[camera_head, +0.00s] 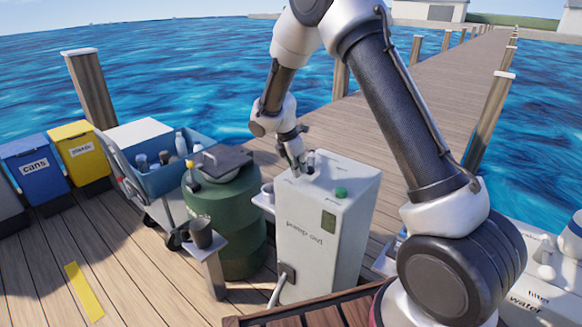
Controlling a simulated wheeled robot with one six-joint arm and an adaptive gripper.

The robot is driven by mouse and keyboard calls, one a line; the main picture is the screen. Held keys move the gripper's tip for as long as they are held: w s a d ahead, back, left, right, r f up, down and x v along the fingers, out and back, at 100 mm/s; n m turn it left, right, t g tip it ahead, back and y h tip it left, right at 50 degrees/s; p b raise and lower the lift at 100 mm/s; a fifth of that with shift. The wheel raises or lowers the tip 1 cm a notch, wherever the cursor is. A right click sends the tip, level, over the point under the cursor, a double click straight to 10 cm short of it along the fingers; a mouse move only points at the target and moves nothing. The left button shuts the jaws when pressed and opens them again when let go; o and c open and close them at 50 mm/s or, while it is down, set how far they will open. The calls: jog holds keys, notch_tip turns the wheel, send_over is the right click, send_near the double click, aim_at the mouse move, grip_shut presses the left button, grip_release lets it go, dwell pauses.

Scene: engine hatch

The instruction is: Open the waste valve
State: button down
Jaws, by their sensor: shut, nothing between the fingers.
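No part is labelled as a waste valve, and I cannot tell which part it is. A pale box marked "pump-out" (305,240) stands upright on the dock in the middle. It has a round green knob or button (341,191) on top and a dark fitting (287,272) with a pale hose low on its front. My gripper (299,171) points down at the back left of the box's top, shut and empty. It is beside a small dark upright part (311,161); I cannot tell whether they touch. The green knob is to the right of my gripper, apart from it.
A green drum (228,225) with a dark lid stands left of the box. A dark cup (201,233) sits on a small stand. A cart (170,190) holds bottles. Blue (36,170) and yellow (79,152) bins are far left. A wooden edge (300,316) crosses the bottom.

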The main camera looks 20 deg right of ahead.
jog(key=d+n, duration=0.1)
jog(key=s+d+n+t, duration=0.1)
jog(key=d+n, duration=0.1)
jog(key=s+d+n, duration=0.1)
jog(key=d+n, duration=0.1)
jog(key=shift+s+d+y, duration=0.2)
jog(key=shift+s+y, duration=0.05)
jog(key=shift+y, duration=0.15)
jog(key=shift+d+n+t, duration=0.3)
jog(key=shift+d+n, duration=0.2)
jog(key=shift+n, duration=0.3)
jog(key=shift+w+a, duration=0.2)
jog(key=shift+w, duration=0.55)
jog(key=shift+a, duration=0.1)
